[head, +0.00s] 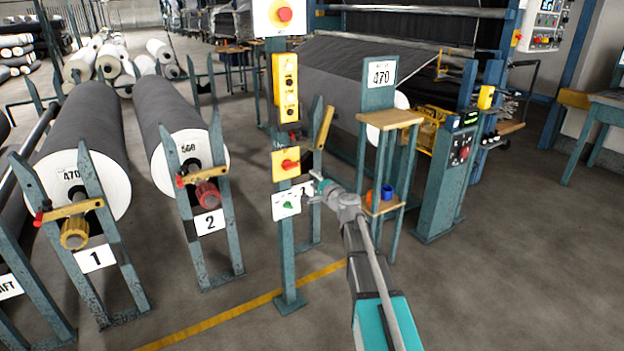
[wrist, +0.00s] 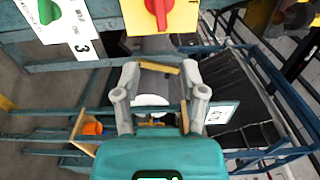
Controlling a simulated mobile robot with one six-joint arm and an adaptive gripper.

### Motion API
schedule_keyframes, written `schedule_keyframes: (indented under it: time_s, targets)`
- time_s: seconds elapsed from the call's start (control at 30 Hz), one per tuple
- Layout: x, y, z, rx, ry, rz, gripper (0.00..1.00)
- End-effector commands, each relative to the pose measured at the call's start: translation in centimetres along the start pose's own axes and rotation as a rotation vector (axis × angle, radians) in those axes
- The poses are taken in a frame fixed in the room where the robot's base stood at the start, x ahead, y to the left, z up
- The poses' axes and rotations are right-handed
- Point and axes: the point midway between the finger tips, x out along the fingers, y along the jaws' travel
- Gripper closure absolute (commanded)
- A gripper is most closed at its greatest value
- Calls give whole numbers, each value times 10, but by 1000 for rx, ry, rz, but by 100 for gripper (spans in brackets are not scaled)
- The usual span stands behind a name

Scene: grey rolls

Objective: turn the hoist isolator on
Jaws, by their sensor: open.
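A red rotary handle on a yellow plate, which looks like the isolator (head: 286,163), is on the teal post in the head view. Its handle lies roughly sideways there. In the wrist view, the red handle (wrist: 159,10) is cut off by the top edge. Below it on the post is a white plate with a green knob (head: 287,205), also at top left in the wrist view (wrist: 47,10). The small lettering is unreadable. My gripper (head: 317,184) is just right of these plates, open and empty. In the wrist view its fingers (wrist: 160,75) are apart, below the yellow plate, not touching the handle.
The teal post (head: 286,260) also carries a yellow pendant (head: 286,88) and a red button box (head: 281,16). A wooden-topped stand (head: 390,118) is close right of my arm, with an orange and a blue item on its shelf. Grey rolls (head: 182,120) stand left; floor at front right is clear.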

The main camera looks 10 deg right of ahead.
Motion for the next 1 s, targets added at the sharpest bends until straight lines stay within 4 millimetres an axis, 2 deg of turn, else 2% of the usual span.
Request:
schedule_keyframes:
  time_s: [0.2,0.43,0.67,1.0]
  targets:
    - [0,0,0,0,0,0,44]
    - [0,0,1,-38,0,0,1]
    - [-3,0,4,-227,0,0,0]
    - [-8,0,11,-702,1,0,0]
